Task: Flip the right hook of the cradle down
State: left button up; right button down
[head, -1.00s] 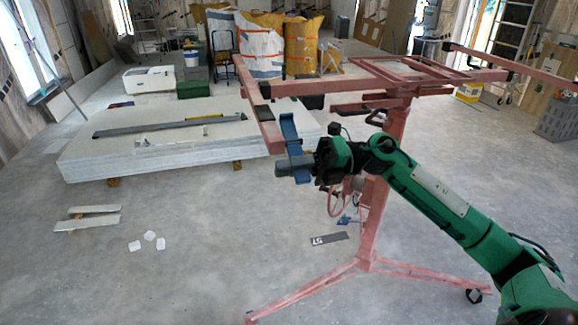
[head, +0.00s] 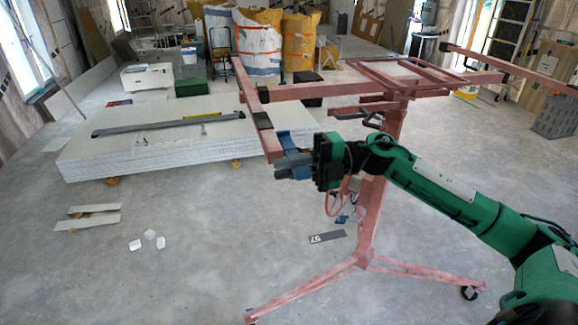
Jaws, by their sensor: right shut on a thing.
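The pink panel lift stands right of centre, with its cradle (head: 318,89) on top of the mast (head: 378,190). The blue hook (head: 297,137) sits at the near end of the cradle's left-hand bar (head: 258,112). My right gripper (head: 290,166) reaches in from the right on the green arm. It is shut on the blue hook, just beside the bar end. The dark fingers and wrist hide part of the hook, so its exact angle is hard to tell. My left gripper is out of view.
A stack of white panels (head: 150,158) lies on the floor behind, left of the lift. The lift's pink legs (head: 310,288) spread over the floor below my arm. The floor at front left is mostly clear, apart from small white pieces (head: 149,235).

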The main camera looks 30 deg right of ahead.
jog(key=c, duration=1.4)
grip_release()
jog(key=shift+c, duration=0.2)
jog(key=shift+s+d+f+b, duration=0.1)
jog(key=shift+d+f+b, duration=0.1)
jog(key=shift+d+b, duration=0.3)
jog(key=b+v, duration=0.6)
jog(key=v, duration=0.7)
jog(key=shift+r+b, duration=0.15)
jog(key=shift+b, duration=0.25)
jog(key=shift+a, duration=0.1)
